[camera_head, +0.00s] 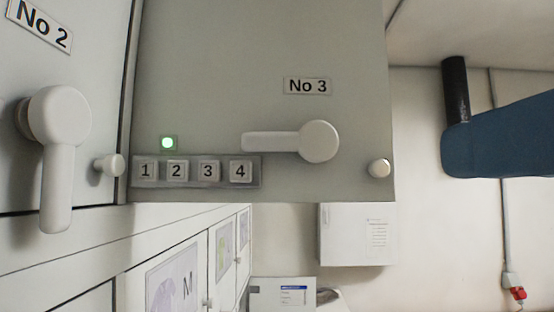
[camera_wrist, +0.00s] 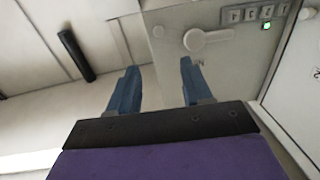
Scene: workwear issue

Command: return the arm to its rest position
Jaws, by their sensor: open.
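My gripper (camera_wrist: 159,67) shows in the wrist view with its two blue fingers spread apart and nothing between them. Its fingers point towards the grey No 3 front (camera_head: 210,70), which shows upside down there, with a gap that I cannot judge. A blue part at the right edge of the head view looks like one of my fingers, well to the right of the No 3 front. The No 3 handle (camera_head: 318,141) lies level, its lever pointing left; it also shows in the wrist view (camera_wrist: 208,39). The rest of my arm is hidden.
The No 2 handle (camera_head: 60,115) hangs down at left. A green lamp (camera_head: 168,143) glows above the button strip (camera_head: 196,183). A white wall box (camera_head: 357,236), a black cylinder (camera_head: 455,88) and a red plug (camera_head: 518,293) are at right.

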